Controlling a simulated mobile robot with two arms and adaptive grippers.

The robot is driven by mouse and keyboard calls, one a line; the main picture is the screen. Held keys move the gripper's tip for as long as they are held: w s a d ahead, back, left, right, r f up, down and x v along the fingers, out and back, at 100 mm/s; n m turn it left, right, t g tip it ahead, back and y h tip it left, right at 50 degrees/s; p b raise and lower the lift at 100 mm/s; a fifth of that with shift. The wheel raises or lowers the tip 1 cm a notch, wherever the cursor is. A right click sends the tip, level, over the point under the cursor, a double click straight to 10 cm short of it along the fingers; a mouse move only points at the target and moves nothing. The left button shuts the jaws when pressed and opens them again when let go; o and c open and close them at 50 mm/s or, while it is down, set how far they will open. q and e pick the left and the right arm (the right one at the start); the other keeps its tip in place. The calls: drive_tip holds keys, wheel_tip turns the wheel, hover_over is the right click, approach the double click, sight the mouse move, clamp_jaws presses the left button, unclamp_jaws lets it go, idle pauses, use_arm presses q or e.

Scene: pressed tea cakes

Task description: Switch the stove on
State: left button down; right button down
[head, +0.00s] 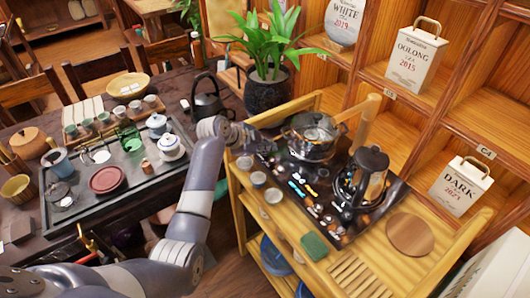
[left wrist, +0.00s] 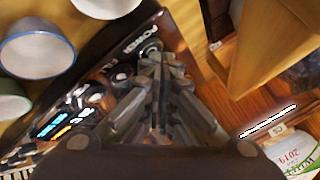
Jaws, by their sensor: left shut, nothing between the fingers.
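The stove (head: 325,228) is a dark panel with two burners set into the top of a wooden cart. Its controls and blue and orange lit marks (head: 300,188) face the cart's left side. In the left wrist view, the stove panel (left wrist: 105,50) carries the label POWER with a round silver control (left wrist: 150,48) beside it. My left gripper (head: 270,146) is shut and empty, at the stove's back left corner. In the left wrist view its fingertips (left wrist: 163,62) overlap the area just below that control; whether they touch it I cannot tell. My right gripper is not in view.
A glass pot (head: 312,133) and a dark-handled glass kettle (head: 362,182) stand on the stove. Small cups (head: 258,179) line the cart's left edge. A potted plant (head: 268,90) stands behind. A wooden post (head: 366,122) rises near the pot. The tea table (head: 120,214) is left.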

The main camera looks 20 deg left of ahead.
sight(266, 155)
use_arm(q)
drive_tip(key=shift+r, duration=0.1)
drive_tip(key=shift+r+p, duration=0.6)
drive_tip(key=shift+p, duration=0.05)
wheel_tip(266, 155, up, 5)
drive_tip(key=p, duration=0.4)
idle(0.4)
idle(0.5)
